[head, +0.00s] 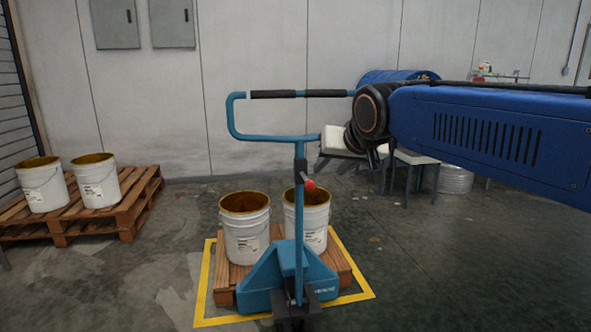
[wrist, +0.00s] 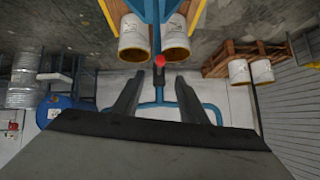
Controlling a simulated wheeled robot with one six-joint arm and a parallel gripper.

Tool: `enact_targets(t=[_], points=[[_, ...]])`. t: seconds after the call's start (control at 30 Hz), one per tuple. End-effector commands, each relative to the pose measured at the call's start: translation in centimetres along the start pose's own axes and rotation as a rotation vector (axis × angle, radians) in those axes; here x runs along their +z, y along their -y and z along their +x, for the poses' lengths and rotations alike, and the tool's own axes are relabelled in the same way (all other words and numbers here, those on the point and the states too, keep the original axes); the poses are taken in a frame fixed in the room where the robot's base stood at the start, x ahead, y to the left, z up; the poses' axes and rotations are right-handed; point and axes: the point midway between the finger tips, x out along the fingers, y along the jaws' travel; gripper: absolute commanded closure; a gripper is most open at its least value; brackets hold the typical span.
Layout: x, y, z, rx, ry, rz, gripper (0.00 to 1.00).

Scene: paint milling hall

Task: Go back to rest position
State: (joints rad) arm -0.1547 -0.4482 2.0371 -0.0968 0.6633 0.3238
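My blue arm reaches in from the right in the head view, with its dark wrist close to the right end of the pallet jack's handle loop. In the wrist view my gripper (wrist: 158,98) has its two dark fingers spread apart. Nothing is held between them. The teal pallet jack (head: 290,267) stands upright ahead, with its looped handle (head: 273,94) and a red knob (head: 310,185). In the wrist view the jack's handle (wrist: 210,112) shows beyond the fingers; I cannot tell the gap between them.
The jack is at a wooden pallet (head: 224,286) with two white buckets (head: 246,238), inside a yellow floor frame (head: 203,290). Another pallet (head: 75,229) with two buckets (head: 98,184) stands left. Behind my arm are a blue drum (head: 400,76) and stools (head: 416,158). Floor at right is open.

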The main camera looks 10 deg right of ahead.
Motion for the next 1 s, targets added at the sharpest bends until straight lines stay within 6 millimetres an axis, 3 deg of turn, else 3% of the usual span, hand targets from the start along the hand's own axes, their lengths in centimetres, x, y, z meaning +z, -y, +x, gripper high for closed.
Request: enact_targets(t=[0.07, 0.17, 0.27, 0.5, 0.6, 0.7, 0.83, 1.0], points=[[0.7, -0.3, -0.1, 0.004, 0.008, -0.002, 0.61], [3.2, -1.5, -0.4, 0.019, 0.043, -0.014, 0.61], [7.9, -3.4, -1.0, 0.043, 0.106, -0.033, 0.61], [21.9, -8.1, -2.6, 0.088, 0.298, -0.091, 0.61], [26.9, -9.3, -3.3, 0.094, 0.369, -0.110, 0.61], [30.7, -10.2, -3.7, 0.096, 0.421, -0.122, 0.61], [33.5, -10.7, -4.1, 0.096, 0.461, -0.133, 0.61], [34.4, -10.9, -4.2, 0.095, 0.474, -0.137, 0.61]])
